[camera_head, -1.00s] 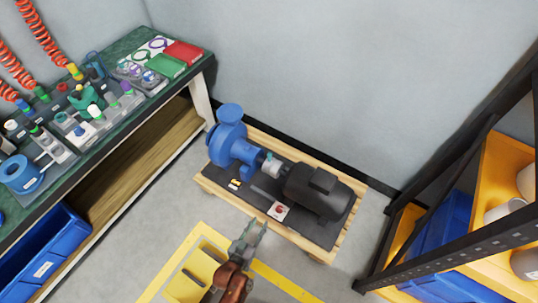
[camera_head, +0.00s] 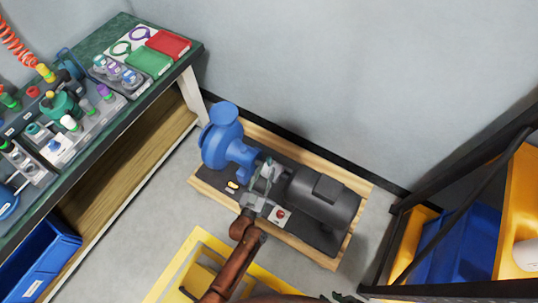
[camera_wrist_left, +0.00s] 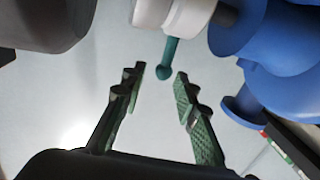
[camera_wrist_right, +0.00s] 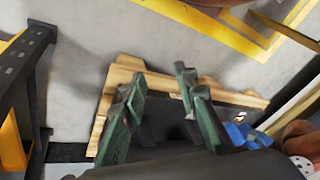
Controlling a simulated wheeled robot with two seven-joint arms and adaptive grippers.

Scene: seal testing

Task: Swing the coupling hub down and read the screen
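The light grey coupling hub (camera_head: 277,171) sits between the blue pump (camera_head: 222,135) and the dark motor (camera_head: 322,193). My left gripper partly covers it in the head view. The left wrist view shows the white hub (camera_wrist_left: 185,16) with a teal ball-ended pin (camera_wrist_left: 168,60) sticking out of it. My left gripper (camera_head: 264,182) is open at the hub. In its wrist view the fingertips (camera_wrist_left: 160,76) lie on either side of the pin's ball end, with gaps. My right gripper (camera_wrist_right: 160,76) is open and empty above the floor; its tip (camera_head: 345,298) shows at the head view's bottom edge. I cannot make out a screen.
The pump and motor stand on a wooden pallet (camera_head: 320,258). A small white box with a red button (camera_head: 280,214) is beside my left gripper. A workbench (camera_head: 190,65) with fittings stands left, and a shelf rack (camera_head: 455,160) right.

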